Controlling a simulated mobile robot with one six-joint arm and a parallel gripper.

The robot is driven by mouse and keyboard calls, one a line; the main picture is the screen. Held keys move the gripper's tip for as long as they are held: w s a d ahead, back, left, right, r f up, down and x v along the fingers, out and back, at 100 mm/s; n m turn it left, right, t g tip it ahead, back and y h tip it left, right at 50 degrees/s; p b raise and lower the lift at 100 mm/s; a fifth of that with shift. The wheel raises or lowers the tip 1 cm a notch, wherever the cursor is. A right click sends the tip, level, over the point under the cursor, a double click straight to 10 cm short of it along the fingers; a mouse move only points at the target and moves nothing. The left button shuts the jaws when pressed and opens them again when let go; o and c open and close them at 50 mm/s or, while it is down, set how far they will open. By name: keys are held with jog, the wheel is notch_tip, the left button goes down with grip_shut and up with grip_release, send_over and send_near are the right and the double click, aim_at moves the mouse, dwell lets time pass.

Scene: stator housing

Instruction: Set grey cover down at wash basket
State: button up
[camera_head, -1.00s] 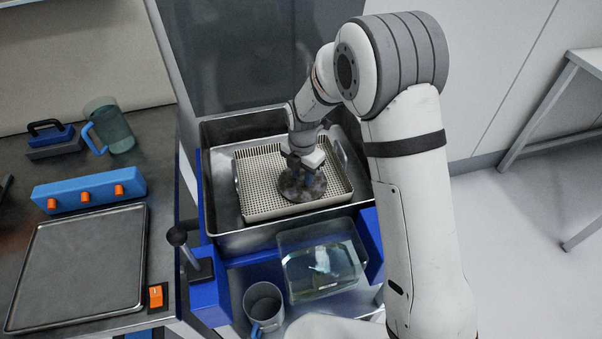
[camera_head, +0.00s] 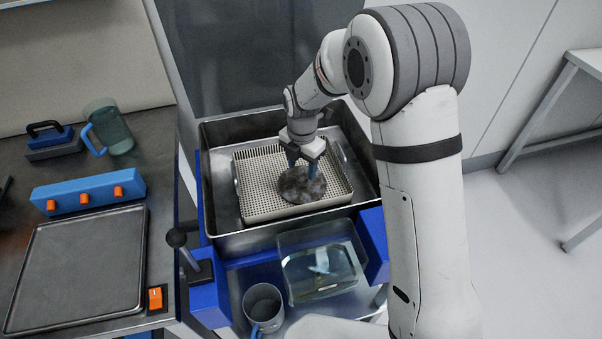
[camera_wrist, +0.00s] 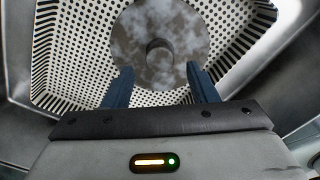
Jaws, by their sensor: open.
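The grey cover (camera_head: 300,186) is a round, mottled disc lying in the perforated wash basket (camera_head: 252,180), towards its right side. In the wrist view the cover (camera_wrist: 188,30) shows a short round boss (camera_wrist: 160,54) at its middle, and the basket (camera_wrist: 75,50) floor is around it. My gripper (camera_head: 302,166) is above the cover in the head view. Its two blue fingers, seen in the wrist view (camera_wrist: 160,86), are spread apart with nothing between them, clear of the boss. The cover's near edge is close to the fingertips.
The basket sits inside a steel basin (camera_head: 225,130). In front are a clear container of liquid (camera_head: 320,268), a grey mug (camera_head: 263,302) and a black-knobbed lever (camera_head: 178,238). On the left bench are an empty tray (camera_head: 80,270), a blue block with orange knobs (camera_head: 88,192) and a jug (camera_head: 112,130).

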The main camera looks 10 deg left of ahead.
aim_at(302, 177)
notch_tip(302, 177, up, 8)
jog(key=s+d+r+m, duration=0.3)
jog(key=d+r+m, duration=0.2)
jog(key=d+m, duration=0.35)
jog(key=s+d+r+m+t, duration=0.1)
jog(key=s+d+m, duration=0.7)
jog(key=m, duration=0.3)
jog(key=s+d+r+m+t, duration=0.1)
jog(key=s+d+r+m, duration=0.1)
jog(key=s+d+m, duration=0.7)
jog(key=shift+s+d+r+m, duration=0.25)
jog(key=shift+s+m, duration=0.5)
jog(key=shift+m, duration=0.2)
jog(key=shift+r+t+p, duration=0.3)
jog(key=shift+r+p, duration=0.35)
jog(key=shift+r, duration=0.05)
